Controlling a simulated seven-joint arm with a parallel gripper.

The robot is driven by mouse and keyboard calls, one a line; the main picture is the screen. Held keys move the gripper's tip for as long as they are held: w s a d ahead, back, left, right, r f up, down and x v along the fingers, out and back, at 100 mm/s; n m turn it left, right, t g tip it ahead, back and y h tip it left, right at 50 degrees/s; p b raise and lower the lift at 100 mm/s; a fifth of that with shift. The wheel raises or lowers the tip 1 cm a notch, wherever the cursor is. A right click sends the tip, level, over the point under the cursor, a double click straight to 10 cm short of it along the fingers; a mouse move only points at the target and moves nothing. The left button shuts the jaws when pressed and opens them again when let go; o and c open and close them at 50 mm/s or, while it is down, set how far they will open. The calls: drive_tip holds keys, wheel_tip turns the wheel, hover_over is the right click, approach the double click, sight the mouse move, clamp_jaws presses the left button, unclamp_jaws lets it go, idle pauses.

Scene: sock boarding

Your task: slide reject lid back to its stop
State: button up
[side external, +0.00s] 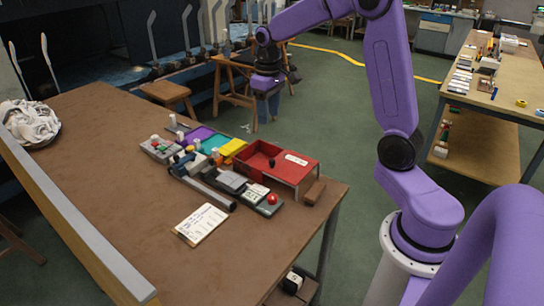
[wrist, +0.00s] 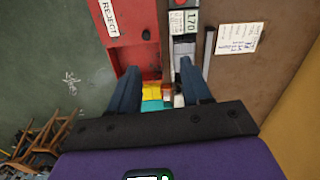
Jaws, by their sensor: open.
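The red reject box (side external: 250,165) stands at the right end of the cluster on the brown table. Its red lid (side external: 292,172) carries a white label and covers the right part, with the left part of the box open. A small dark knob (side external: 272,163) shows near the lid's left edge. In the wrist view the lid (wrist: 125,22) reads REJECT, and the knob (wrist: 146,35) shows at its lower right. My gripper (side external: 268,108) is open and empty, high above and apart from the box. In the wrist view its two blue fingers (wrist: 159,75) point toward the cluster.
Beside the box are yellow (side external: 231,149), teal (side external: 214,143) and purple (side external: 196,134) trays and a grey device (side external: 228,181). A red ball-like button (side external: 272,199) and a written card (side external: 201,224) lie in front. A brown block (side external: 315,193) sits at the box's right. The left table is mostly clear.

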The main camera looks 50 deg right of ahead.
sight(272, 160)
drive_tip(key=shift+m, duration=0.5)
drive_tip(key=d+f, duration=0.1)
drive_tip(key=f, duration=0.5)
drive_tip(key=d+f, duration=0.1)
drive_tip(key=f, duration=0.4)
drive_tip(key=w+d+f, duration=0.1)
drive_tip(key=f, duration=0.5)
drive_tip(key=shift+w+d+f, duration=0.1)
drive_tip(key=shift+d+f, duration=0.05)
drive_tip(key=shift+f, duration=0.2)
clamp_jaws()
